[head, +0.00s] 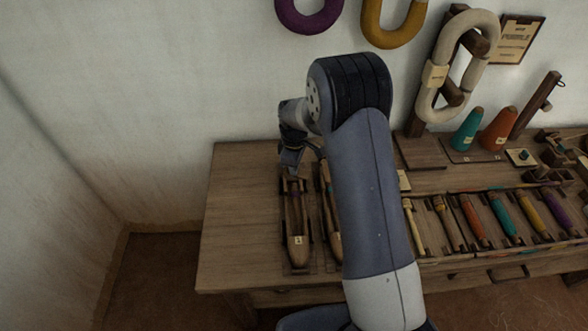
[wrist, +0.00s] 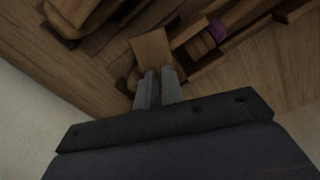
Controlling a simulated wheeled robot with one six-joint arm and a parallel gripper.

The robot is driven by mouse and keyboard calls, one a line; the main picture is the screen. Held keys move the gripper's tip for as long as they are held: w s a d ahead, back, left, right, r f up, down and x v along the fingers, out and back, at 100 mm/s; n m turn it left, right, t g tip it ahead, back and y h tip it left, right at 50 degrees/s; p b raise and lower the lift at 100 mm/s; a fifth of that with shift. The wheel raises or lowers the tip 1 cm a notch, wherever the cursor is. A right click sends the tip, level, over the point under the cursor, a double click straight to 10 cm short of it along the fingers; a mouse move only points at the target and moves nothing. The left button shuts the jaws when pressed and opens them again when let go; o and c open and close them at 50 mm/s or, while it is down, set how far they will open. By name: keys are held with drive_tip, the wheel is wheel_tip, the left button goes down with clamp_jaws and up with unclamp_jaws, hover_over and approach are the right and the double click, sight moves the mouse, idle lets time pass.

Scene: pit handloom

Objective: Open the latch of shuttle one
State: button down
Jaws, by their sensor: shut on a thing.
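Shuttle one (head: 297,246), a long wooden shuttle with a small label marked 1 and purple thread inside, lies at the left of the bench. The purple thread (wrist: 217,31) also shows in the wrist view, at the upper right. My gripper (head: 293,168) is at the shuttle's far end, partly hidden by my arm. In the wrist view, my gripper's fingers (wrist: 157,88) are close together at a flat wooden tab (wrist: 151,49), which appears to be the latch. The exact contact is hard to see in the dim picture.
A second shuttle (head: 332,225) lies close to the right, partly behind my arm. Several coloured bobbins (head: 503,217) sit in a rack further right. Teal (head: 467,130) and orange (head: 499,129) cones stand at the back. The bench's left end (head: 236,215) is clear.

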drive_tip(key=shift+w+n, duration=0.15)
drive_tip(key=shift+n, duration=1.95)
drive_tip(key=c, duration=1.8)
unclamp_jaws()
drive_tip(key=shift+r, duration=0.15)
wheel_tip(320, 180, up, 11)
drive_tip(key=shift+f, duration=0.2)
